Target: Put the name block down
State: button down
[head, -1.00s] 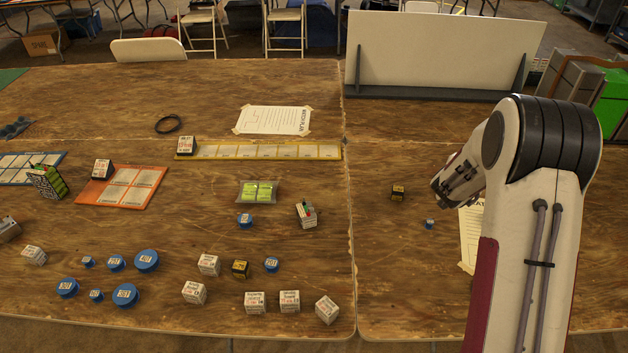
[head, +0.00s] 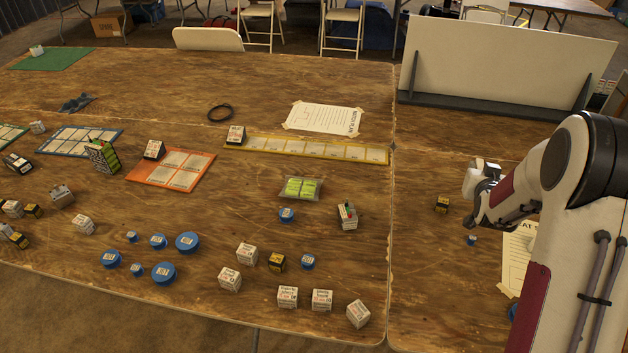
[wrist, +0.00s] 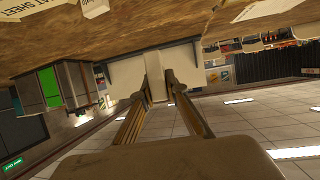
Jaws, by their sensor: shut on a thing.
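My gripper (head: 479,190) is over the right-hand table, high in the arm's reach. It is shut on a small white block (head: 471,181), which I take to be the name block; its lettering cannot be read. In the wrist view, my gripper's fingers (wrist: 162,80) close around a pale block (wrist: 155,90) at their tips. The fingers hide part of it, and the pale panel lies behind it. The block appears held above the wood, though its exact height is hard to tell.
A paper sheet (head: 516,262) lies partly behind my arm. A white panel (head: 505,65) stands at the back. Several blocks, discs and a yellow strip tray (head: 310,149) occupy the left table.

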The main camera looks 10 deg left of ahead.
jog(key=s+a+f+n+y, duration=0.15)
jog(key=a+n+y, duration=0.25)
jog(key=a, duration=0.5)
jog(key=n+g+y, duration=0.8)
jog(key=n+y, duration=0.2)
jog(key=n, duration=0.1)
send_over(346, 281)
notch_tip(346, 281, down, 7)
jog(key=shift+r, duration=0.2)
jog(key=shift+f, duration=2.9)
jog(key=shift+f, duration=0.1)
jog(key=shift+f, duration=2)
jog(key=shift+f, duration=0.15)
